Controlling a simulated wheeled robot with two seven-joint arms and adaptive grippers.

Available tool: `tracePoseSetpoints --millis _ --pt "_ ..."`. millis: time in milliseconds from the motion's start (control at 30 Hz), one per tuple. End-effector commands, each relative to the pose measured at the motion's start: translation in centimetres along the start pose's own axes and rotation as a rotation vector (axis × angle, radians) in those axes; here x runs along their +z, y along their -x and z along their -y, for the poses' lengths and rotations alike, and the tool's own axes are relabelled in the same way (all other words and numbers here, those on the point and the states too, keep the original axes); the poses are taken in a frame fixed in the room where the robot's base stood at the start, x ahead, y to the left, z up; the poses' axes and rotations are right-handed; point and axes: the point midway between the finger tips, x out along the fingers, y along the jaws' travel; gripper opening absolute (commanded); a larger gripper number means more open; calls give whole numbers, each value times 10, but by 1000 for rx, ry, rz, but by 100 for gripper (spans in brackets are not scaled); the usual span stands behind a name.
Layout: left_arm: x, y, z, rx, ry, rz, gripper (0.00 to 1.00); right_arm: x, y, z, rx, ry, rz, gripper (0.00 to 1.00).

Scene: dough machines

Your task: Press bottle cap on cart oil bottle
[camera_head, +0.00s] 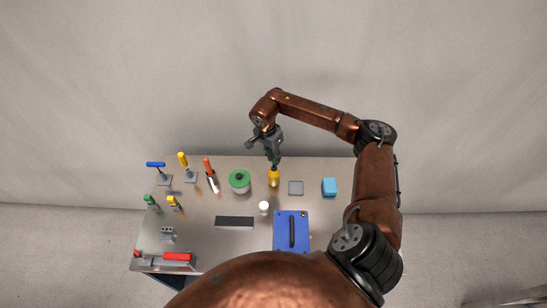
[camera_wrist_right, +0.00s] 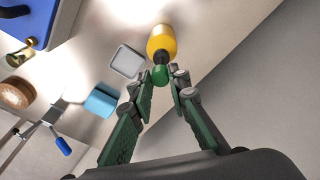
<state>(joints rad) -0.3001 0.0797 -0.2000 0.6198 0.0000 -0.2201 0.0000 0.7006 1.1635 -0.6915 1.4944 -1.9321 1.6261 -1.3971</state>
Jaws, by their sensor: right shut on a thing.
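The yellow oil bottle (camera_head: 274,180) stands on the cart near its back edge, and it also shows in the right wrist view (camera_wrist_right: 161,42). A green cap (camera_wrist_right: 160,75) is at the bottle's top. My right gripper (camera_head: 275,163) is over the bottle from behind. In the right wrist view its fingertips (camera_wrist_right: 163,82) close in on either side of the green cap. The fingers are shut on the cap. Whether the cap is seated on the neck cannot be told. My left gripper is in neither view.
On the cart top (camera_head: 205,235), a green-lidded pot (camera_head: 239,181) stands left of the bottle, a grey square (camera_head: 296,188) and blue block (camera_head: 329,187) right. A white cup (camera_head: 264,208) and blue box (camera_head: 285,219) are nearer. Several tools stand at the left.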

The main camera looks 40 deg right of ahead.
Motion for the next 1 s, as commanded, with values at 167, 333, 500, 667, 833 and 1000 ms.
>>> tracePoseSetpoints --millis 167,333,500,667,833,1000 --pt "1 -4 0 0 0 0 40 0 -5 0 0 0 0 8" --pt "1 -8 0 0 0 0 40 1 -9 0 0 0 0 8" --pt "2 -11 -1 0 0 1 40 1 -13 1 1 0 0 8" --pt "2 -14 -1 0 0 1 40 2 -17 1 1 0 0 8" --pt "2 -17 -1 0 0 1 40 2 -21 1 1 0 0 8" --pt "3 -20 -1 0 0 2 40 3 -25 2 0 0 0 8"
